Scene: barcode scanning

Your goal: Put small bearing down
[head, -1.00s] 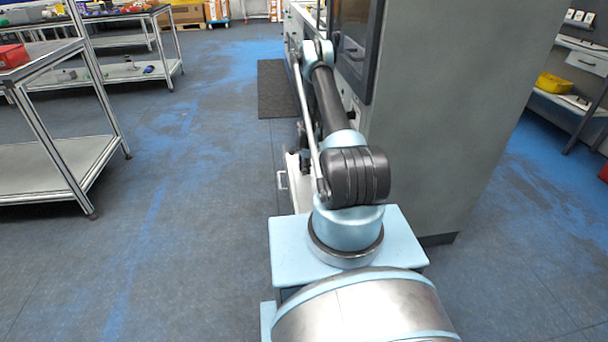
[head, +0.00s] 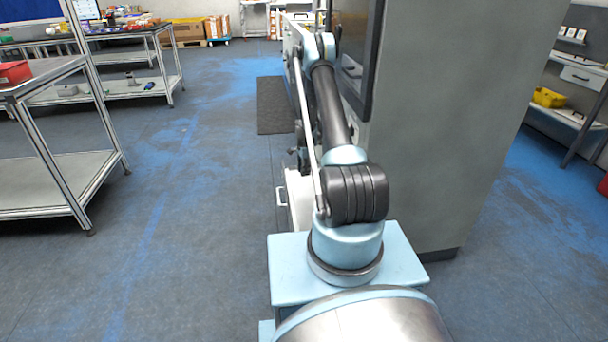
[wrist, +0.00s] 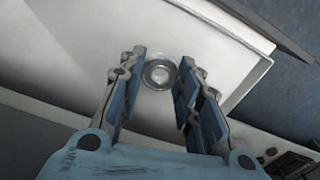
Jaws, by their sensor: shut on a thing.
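The small bearing (wrist: 160,74) is a round metal ring in the wrist view. It sits between the tips of my gripper (wrist: 161,73), whose two blue-padded fingers are shut on it. Behind it is a plain white surface (wrist: 90,35) with a raised edge at the right. I cannot tell how far the bearing is from that surface. In the head view, my arm reaches forward beside the tall grey machine, and my gripper and the bearing do not show clearly there.
The tall grey machine (head: 440,130) stands close on the right of my arm. A metal shelf table (head: 50,185) with a red bin (head: 14,73) is at the left. A dark mat (head: 276,105) lies ahead. The floor between is open.

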